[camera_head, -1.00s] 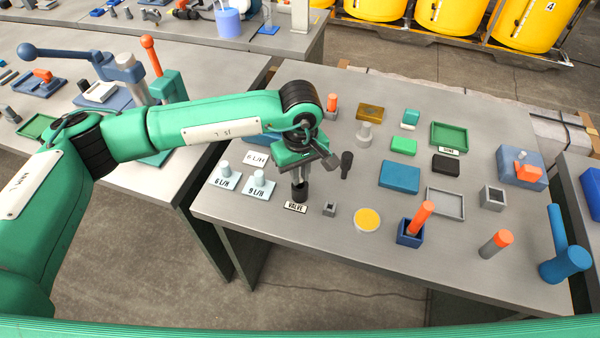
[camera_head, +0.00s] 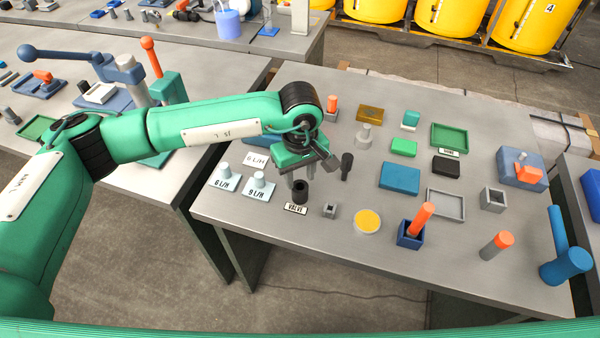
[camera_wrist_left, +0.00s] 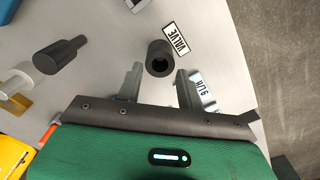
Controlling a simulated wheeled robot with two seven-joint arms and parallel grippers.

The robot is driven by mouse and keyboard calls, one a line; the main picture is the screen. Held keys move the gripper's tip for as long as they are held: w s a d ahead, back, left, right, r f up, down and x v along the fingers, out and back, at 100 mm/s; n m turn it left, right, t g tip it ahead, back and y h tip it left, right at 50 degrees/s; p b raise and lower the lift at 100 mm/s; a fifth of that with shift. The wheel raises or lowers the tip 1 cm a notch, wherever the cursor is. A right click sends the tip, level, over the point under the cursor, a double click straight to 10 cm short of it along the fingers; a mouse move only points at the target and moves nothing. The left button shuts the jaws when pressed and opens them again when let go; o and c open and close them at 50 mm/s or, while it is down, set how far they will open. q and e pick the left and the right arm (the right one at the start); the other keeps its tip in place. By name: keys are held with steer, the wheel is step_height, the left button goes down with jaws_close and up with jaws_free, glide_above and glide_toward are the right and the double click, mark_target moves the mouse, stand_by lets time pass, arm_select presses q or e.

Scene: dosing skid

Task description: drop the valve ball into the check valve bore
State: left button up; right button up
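The check valve (camera_head: 300,192) is a dark upright cylinder with an open top, behind the VALVE label (camera_head: 296,209). In the left wrist view the valve (camera_wrist_left: 153,50) stands just beyond the fingertips, apart from them. A small lighter grey round patch shows inside its bore; I cannot tell for sure that this is the valve ball. No ball shows elsewhere. My left gripper (camera_wrist_left: 160,80) is open, with nothing between its fingers. In the head view the left gripper (camera_head: 300,178) is just behind the valve. My right gripper is not in view.
Two pale weights (camera_head: 259,186) on labelled plates stand left of the valve. A dark plug (camera_head: 346,165) and a small grey square socket (camera_head: 329,209) stand to its right. A yellow disc (camera_head: 367,220) and a blue holder (camera_head: 410,234) with an orange-topped peg lie farther right.

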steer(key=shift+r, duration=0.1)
arm_select(q)
steer(key=shift+w+r, duration=0.1)
steer(key=shift+r, duration=0.5)
step_height(320, 180, up, 13)
steer(key=b, duration=0.1)
steer(key=shift+f+b, duration=0.15)
steer(key=shift+b, duration=0.2)
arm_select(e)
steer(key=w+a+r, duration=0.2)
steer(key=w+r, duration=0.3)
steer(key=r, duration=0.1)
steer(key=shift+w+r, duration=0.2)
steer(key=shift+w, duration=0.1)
